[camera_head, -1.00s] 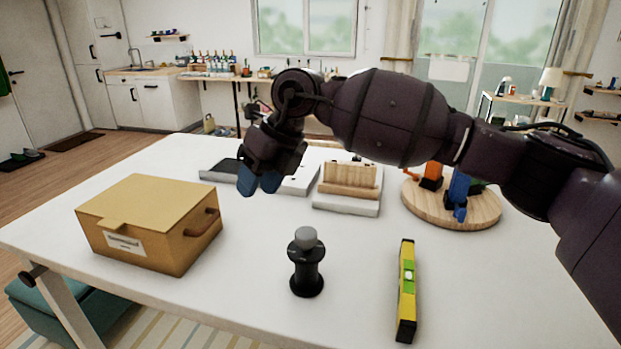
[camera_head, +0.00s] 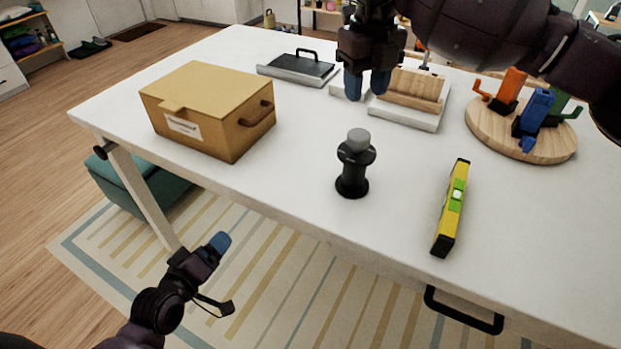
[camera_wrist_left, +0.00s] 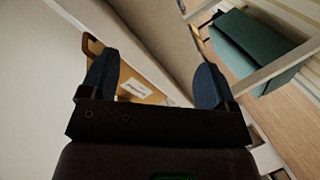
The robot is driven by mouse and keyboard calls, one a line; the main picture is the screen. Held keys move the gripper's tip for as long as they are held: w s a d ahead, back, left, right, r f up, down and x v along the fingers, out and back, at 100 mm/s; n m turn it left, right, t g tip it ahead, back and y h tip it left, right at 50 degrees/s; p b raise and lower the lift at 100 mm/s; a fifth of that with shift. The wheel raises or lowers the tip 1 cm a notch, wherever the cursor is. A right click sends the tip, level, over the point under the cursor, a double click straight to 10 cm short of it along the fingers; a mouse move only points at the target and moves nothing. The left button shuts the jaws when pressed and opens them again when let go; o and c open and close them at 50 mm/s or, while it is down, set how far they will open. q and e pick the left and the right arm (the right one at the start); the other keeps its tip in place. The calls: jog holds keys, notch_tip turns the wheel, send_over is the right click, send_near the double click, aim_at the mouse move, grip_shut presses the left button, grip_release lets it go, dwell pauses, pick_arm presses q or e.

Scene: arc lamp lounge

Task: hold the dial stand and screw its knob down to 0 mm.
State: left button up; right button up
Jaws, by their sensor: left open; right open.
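The dial stand (camera_head: 352,176) is a black, waisted post standing upright near the table's front edge. Its grey knob (camera_head: 358,139) sits on top. My right gripper (camera_head: 367,84) is open and empty, fingers pointing down, above the table behind the stand and apart from it. My left gripper (camera_head: 220,243) is low at the front left, off the table and above the rug, well apart from the stand. In the left wrist view its two blue fingers (camera_wrist_left: 155,82) are spread with nothing between them. Any scale on the stand is too small to read.
On the white table (camera_head: 300,215) a cardboard box (camera_head: 205,108) stands left of the stand. A yellow level (camera_head: 452,208) lies to its right. Behind are a wooden rack (camera_head: 411,88), a black-topped tray (camera_head: 299,68) and a round board (camera_head: 510,140) with coloured pieces.

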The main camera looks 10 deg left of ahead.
pick_arm(q)
jog(key=w+d+r+n+h, duration=0.2)
jog(key=w+r+n, duration=0.1)
jog(key=r, duration=0.2)
jog(key=w+d+r+n+t+h, duration=0.1)
jog(key=w+d+r+n+h, duration=0.1)
jog(key=w+r+n, duration=0.2)
jog(key=w+d+r+n+t+h, duration=0.1)
jog(key=w+r+n+h, duration=0.1)
jog(key=w+r+n, duration=0.2)
jog(key=shift+w+d+r+h, duration=0.1)
jog(key=shift+d+r+h, duration=0.1)
jog(key=shift+r, duration=0.5)
jog(key=shift+w+d+r+h, duration=0.1)
jog(key=shift+d+r, duration=0.1)
jog(key=shift+r, duration=0.45)
jog(key=w+d+r+n+g+h, duration=0.1)
jog(key=d+n+h, duration=0.2)
jog(key=d, duration=0.1)
jog(key=n+g+h, duration=0.3)
jog(key=g, duration=0.3)
send_near(344, 172)
jog(key=shift+x, duration=1)
jog(key=shift+w+d+f, duration=0.25)
jog(key=shift+w+d, duration=0.1)
jog(key=shift+d, duration=0.15)
jog(key=x, duration=0.9)
jog(key=shift+w+d+r, duration=0.2)
jog(key=shift+w+d, duration=0.05)
jog(key=shift+d, duration=0.05)
